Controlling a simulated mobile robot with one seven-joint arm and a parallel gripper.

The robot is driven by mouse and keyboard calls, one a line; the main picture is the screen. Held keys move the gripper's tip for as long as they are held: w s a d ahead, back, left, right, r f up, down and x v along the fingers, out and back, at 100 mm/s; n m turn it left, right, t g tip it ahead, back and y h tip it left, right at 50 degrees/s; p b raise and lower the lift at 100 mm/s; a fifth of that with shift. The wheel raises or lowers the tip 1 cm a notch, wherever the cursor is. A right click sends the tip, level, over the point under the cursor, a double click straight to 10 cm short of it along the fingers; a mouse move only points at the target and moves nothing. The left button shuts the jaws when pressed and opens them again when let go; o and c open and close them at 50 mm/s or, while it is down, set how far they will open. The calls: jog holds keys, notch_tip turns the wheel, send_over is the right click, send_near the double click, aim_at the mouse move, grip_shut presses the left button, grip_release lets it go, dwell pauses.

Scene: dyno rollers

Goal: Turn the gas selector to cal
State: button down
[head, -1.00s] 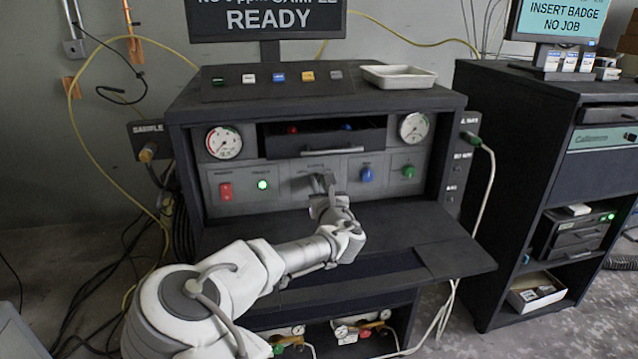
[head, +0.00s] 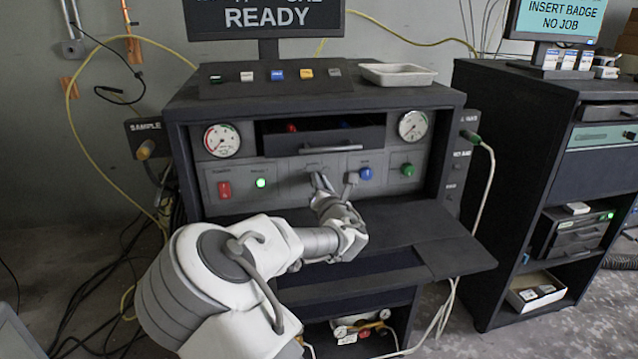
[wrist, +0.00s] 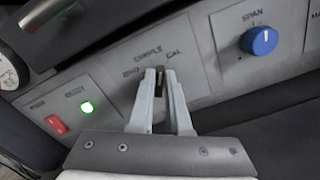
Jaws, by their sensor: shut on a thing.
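The gas selector (wrist: 160,80) shows in the wrist view as a small dark part between my fingertips, under the labels ZERO, SAMPLE and CAL on the grey panel (wrist: 205,60). My gripper (wrist: 160,84) is shut on it, with one pale finger on each side. The fingers hide most of the selector, so I cannot tell which label it points at. In the head view my gripper (head: 325,185) reaches the panel (head: 290,185) left of the blue span knob, and my wrist covers the selector there.
The blue span knob (head: 367,174) and a green knob (head: 408,170) are to the right. A red switch (head: 224,190) and a lit green lamp (head: 261,183) are to the left. A drawer with a bar handle (head: 332,149) is above. A dark shelf (head: 400,225) lies below.

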jog(key=shift+d+f+m+b, duration=0.1)
jog(key=shift+m+b, duration=0.15)
jog(key=shift+m, duration=0.75)
jog(key=shift+d+f+m+b, duration=0.1)
jog(key=shift+m+b, duration=0.15)
jog(key=shift+m, duration=0.75)
jog(key=c, duration=0.9)
grip_release()
jog(key=p+v, duration=0.3)
jog(key=v, duration=1.4)
jog(key=shift+s+r, duration=0.15)
jog(key=shift+s, duration=0.05)
